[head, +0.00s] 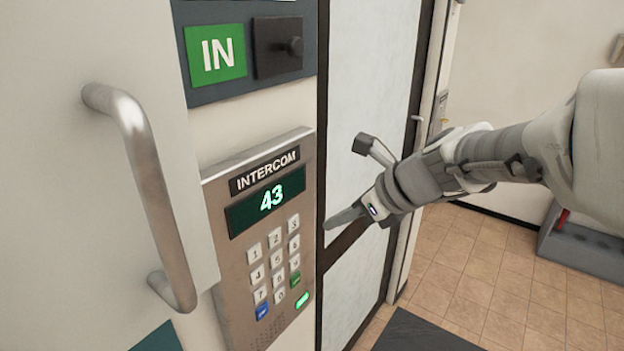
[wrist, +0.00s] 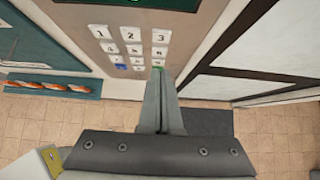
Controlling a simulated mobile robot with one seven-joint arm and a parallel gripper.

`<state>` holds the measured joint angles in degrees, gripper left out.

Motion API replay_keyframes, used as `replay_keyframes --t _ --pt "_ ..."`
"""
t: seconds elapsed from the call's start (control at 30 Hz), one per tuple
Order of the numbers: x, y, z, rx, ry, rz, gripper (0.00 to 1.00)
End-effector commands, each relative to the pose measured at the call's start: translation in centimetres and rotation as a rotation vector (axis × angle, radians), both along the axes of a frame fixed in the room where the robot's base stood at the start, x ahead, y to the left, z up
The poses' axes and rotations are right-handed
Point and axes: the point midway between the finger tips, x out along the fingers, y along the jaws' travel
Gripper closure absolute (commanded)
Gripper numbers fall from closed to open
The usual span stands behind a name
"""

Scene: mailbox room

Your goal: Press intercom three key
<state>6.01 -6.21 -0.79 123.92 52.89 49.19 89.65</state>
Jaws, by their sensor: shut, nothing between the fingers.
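The intercom (head: 225,190) is a metal wall panel with a dark display (head: 268,200) that reads 43 in green. Its keypad has white number keys. The three key (head: 293,224) is at the top right of the keypad, and it also shows in the wrist view (wrist: 161,36). My gripper (head: 328,226) is shut and empty. In the head view it is to the right of the panel, with its fingertips pointing left. In the wrist view the closed fingertips (wrist: 162,70) appear just below the three key's column; I cannot tell the exact gap to the panel.
A metal door handle (head: 140,190) juts out left of the intercom. Above it are a green IN sign (head: 215,53) and a black knob (head: 291,47). A glazed, dark-framed door (head: 368,80) stands to the right. The tiled floor (head: 480,260) has a dark mat (head: 425,333).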

Motion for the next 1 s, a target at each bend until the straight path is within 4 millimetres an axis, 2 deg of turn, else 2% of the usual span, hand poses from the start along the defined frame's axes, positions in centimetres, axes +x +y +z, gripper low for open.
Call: replay_keyframes --t 0.1,0.33,0.9,1.0 --pt "-1.0 -1.4 1.8 -0.001 -0.004 -0.002 1.0" --pt "-2.1 -2.7 3.3 0.0 0.001 -0.001 1.0" --pt "-2.2 -2.8 3.5 0.0 0.002 0.0 1.0" --pt "-2.4 -2.6 2.4 0.003 0.002 0.002 1.0"
